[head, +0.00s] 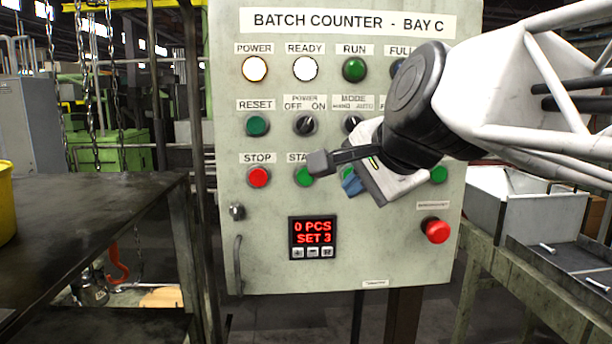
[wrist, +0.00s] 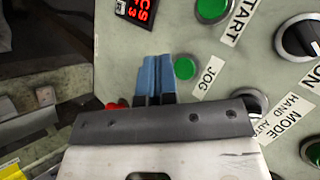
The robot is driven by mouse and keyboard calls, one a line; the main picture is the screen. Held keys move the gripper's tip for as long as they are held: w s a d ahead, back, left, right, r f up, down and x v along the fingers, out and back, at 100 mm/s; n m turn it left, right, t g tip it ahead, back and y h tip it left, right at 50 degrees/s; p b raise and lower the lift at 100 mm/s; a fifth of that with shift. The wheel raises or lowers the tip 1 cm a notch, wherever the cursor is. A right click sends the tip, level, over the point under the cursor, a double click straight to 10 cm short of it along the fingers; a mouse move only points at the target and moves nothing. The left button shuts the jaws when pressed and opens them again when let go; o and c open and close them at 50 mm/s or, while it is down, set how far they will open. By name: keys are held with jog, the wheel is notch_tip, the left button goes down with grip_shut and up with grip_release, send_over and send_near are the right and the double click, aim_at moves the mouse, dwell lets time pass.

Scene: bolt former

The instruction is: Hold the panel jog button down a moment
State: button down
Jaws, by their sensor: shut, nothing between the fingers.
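The jog button is a round green button (wrist: 184,68) beside a JOG label on the grey panel (wrist: 130,45). In the head view, a green sliver (head: 346,172) shows above the blue fingertips, and my gripper hides the rest of that spot. My gripper (head: 352,185) is in front of the panel's third row. Its blue fingers are together and empty.
The green start button (head: 304,176) and red stop button (head: 258,176) are left of my gripper. A mode knob (wrist: 252,101) is close to the jog button. A large red button (head: 436,230) sticks out lower right. A counter display (head: 313,232) reads 0 PCS, SET 3.

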jog(key=shift+s, duration=1.85)
jog(key=s+d+f+n+g+h, duration=0.1)
jog(key=s+d+f+n+g, duration=0.1)
jog(key=f, duration=0.7)
jog(key=s+d+f+n+g+h, duration=0.1)
jog(key=s+d+f+n+g, duration=0.1)
jog(key=f+n, duration=0.3)
jog(key=s+d+f+n+g+h, duration=0.2)
jog(key=s+d+f+n, duration=0.1)
jog(key=f, duration=1)
jog(key=shift+s+d+f+n, duration=0.2)
jog(key=shift+s+f+n, duration=0.2)
jog(key=shift+s, duration=0.2)
